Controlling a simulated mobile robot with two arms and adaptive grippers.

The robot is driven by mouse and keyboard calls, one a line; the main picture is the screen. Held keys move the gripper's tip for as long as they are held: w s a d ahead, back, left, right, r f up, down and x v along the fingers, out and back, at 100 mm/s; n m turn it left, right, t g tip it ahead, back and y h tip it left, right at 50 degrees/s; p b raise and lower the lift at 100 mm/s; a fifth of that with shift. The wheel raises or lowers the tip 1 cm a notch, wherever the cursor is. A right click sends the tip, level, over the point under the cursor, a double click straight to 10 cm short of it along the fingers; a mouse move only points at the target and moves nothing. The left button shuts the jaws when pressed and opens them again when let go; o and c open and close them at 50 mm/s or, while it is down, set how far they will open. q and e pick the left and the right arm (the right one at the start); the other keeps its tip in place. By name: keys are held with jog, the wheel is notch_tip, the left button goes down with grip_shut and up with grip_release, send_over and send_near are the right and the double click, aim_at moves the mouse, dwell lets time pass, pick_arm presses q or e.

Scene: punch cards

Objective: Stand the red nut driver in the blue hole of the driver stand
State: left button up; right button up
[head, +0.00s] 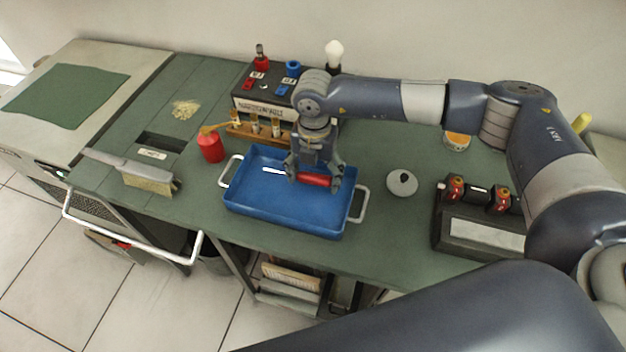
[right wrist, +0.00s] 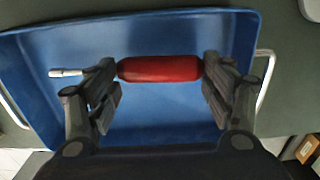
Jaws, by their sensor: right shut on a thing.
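The red nut driver (head: 313,180) lies level in or just over the blue tray (head: 285,225). Its red handle (right wrist: 160,69) shows between my right gripper's fingers in the right wrist view, and its bright shaft (right wrist: 66,72) sticks out past the left finger. My right gripper (head: 318,178) is shut on the handle and points down; it also shows in the right wrist view (right wrist: 162,88). The dark box at the back, apparently the driver stand (head: 262,108), has a blue ring-shaped hole (head: 293,67) and a red one (head: 261,62) with a tool upright in it. My left gripper is out of view.
A wooden rack (head: 240,132) with small bottles stands in front of the stand. A red pot (head: 211,147) is left of the tray. A white round thing (head: 401,183) and a black holder (head: 470,238) are to the right. A white bulb (head: 335,52) rises behind my arm.

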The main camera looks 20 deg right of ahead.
notch_tip(320, 180, up, 17)
jog(key=p, duration=0.2)
jog(key=shift+f, duration=0.2)
dwell(0.5)
jog(key=shift+w, duration=0.1)
